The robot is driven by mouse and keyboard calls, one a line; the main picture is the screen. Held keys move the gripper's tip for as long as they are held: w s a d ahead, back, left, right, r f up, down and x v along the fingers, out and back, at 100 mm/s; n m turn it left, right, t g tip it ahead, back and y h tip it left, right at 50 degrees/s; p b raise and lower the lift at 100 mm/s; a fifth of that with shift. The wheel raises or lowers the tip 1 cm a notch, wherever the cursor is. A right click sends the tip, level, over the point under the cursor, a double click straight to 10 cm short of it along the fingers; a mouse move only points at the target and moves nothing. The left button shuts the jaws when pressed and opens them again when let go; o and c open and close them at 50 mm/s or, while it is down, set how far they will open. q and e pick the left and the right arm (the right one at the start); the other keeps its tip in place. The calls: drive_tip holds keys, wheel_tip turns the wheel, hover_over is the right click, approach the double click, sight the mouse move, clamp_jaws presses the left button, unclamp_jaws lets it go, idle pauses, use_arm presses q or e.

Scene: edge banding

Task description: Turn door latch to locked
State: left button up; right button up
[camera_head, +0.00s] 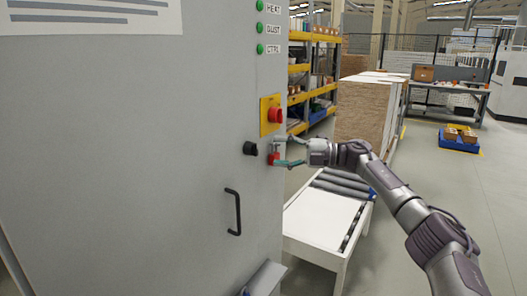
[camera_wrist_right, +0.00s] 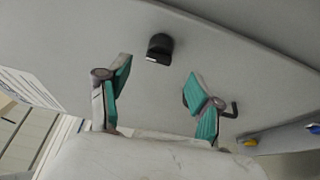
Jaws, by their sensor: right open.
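A black round knob (camera_head: 250,148), which looks like the latch, sits on the grey cabinet door (camera_head: 130,150) left of my right gripper. In the right wrist view the knob (camera_wrist_right: 160,48) has a pale mark on its lower edge and lies just beyond the fingertips. My right gripper (camera_head: 277,152) is open, with its teal-padded fingers (camera_wrist_right: 158,76) apart and nothing between them. It is apart from the knob. A small red part (camera_head: 273,158) shows by the fingers in the head view; I cannot tell what it is. My left gripper is not in view.
A red stop button on a yellow plate (camera_head: 271,115) sits just above the gripper. A black door handle (camera_head: 233,212) is below the knob. A roller conveyor (camera_head: 325,215) stands under my right arm.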

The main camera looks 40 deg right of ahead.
drive_tip(key=v, duration=0.5)
drive_tip(key=shift+s, duration=0.1)
idle(0.3)
